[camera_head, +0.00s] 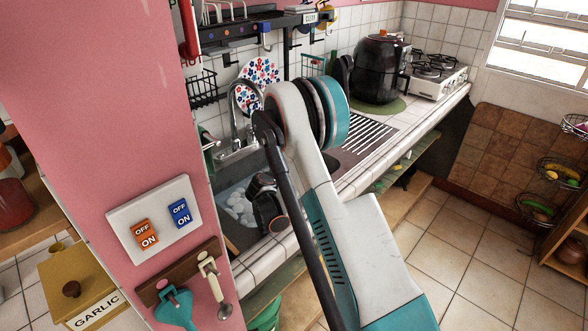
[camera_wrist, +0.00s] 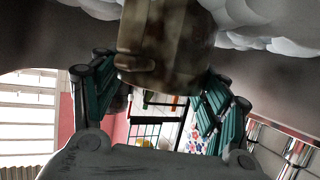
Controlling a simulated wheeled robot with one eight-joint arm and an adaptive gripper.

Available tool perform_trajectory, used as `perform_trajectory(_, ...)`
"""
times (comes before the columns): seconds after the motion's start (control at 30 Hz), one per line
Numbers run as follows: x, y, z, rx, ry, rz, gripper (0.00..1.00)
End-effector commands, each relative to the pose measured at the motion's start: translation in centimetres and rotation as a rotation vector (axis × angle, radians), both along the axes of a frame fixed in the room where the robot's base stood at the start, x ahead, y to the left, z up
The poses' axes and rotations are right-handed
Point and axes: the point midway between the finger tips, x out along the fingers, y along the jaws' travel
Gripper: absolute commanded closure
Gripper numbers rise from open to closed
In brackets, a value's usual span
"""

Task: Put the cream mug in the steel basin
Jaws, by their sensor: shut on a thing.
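The mug (camera_wrist: 165,40) looks brownish and shaded in the wrist view, at the top middle between the fingers. My gripper (camera_wrist: 165,68) is shut on it, with a teal linkage on each side. In the head view, the dark end of my arm (camera_head: 265,203) is down inside the steel basin (camera_head: 241,238), the sink in the counter. White suds (camera_head: 238,204) lie in the basin beside my gripper, and they also show behind the mug in the wrist view (camera_wrist: 265,15). I cannot make out the mug in the head view. I cannot tell whether it touches the basin floor.
The faucet (camera_head: 240,105) stands at the back of the basin. A pink wall (camera_head: 110,110) with switches is close on the left. A black air fryer (camera_head: 379,70) and a stove (camera_head: 432,72) stand at the counter's far end. The tiled floor on the right is open.

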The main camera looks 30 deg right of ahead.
Motion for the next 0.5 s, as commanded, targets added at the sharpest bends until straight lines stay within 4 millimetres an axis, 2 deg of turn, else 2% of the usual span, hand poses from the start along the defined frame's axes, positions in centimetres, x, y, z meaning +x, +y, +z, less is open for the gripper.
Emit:
perform_trajectory(0.23, 1.1, -1.2, 0.0, 0.0, -0.001, 0.001, 0.79)
perform_trajectory(0.43, 3.2, -3.5, -0.1, 0.001, -0.001, 0.0, 0.79)
perform_trajectory(0.5, 3.1, -3.3, -1.2, 0.001, -0.001, 0.002, 0.79)
